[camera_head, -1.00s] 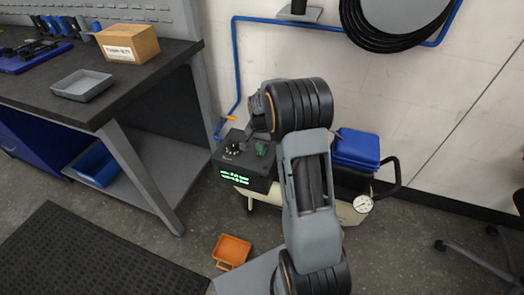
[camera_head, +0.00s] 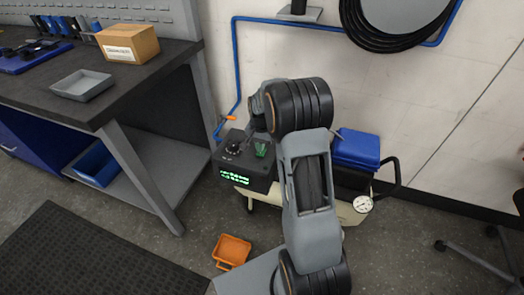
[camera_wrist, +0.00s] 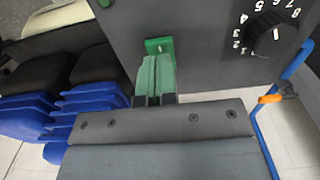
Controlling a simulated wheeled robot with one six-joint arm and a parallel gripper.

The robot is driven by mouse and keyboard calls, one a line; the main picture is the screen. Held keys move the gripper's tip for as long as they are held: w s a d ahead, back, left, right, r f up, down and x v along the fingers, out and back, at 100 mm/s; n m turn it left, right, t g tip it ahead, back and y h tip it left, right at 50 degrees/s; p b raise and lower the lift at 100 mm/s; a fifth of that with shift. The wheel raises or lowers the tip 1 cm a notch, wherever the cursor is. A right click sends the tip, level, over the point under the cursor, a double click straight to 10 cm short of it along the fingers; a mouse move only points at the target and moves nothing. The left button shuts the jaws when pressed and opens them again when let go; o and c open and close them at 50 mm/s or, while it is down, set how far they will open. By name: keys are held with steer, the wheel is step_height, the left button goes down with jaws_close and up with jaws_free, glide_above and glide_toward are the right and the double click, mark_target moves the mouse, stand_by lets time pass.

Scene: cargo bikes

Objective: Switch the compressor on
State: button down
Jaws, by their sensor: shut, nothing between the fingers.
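The compressor (camera_head: 340,207) stands on the floor by the wall, a cream tank with a round gauge (camera_head: 362,204), largely hidden behind my arm. In the wrist view the dial (camera_wrist: 278,34) is at upper right, and a bright green switch piece (camera_wrist: 158,44) is on the panel at upper middle. My gripper (camera_wrist: 156,64) is shut and empty, its pale green fingertips right at the switch; I cannot tell whether they touch it.
A workbench (camera_head: 120,90) with a grey tray (camera_head: 82,84) and a cardboard box (camera_head: 128,43) stands at left. An orange bin (camera_head: 232,250) lies on the floor. A blue air line (camera_head: 236,70) runs along the wall.

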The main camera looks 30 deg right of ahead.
steer(key=shift+f+b, duration=0.8)
steer(key=shift+f, duration=0.55)
stand_by(1.0)
steer(key=shift+r, duration=0.1)
steer(key=shift+r+p, duration=2.9)
steer(key=shift+r, duration=0.55)
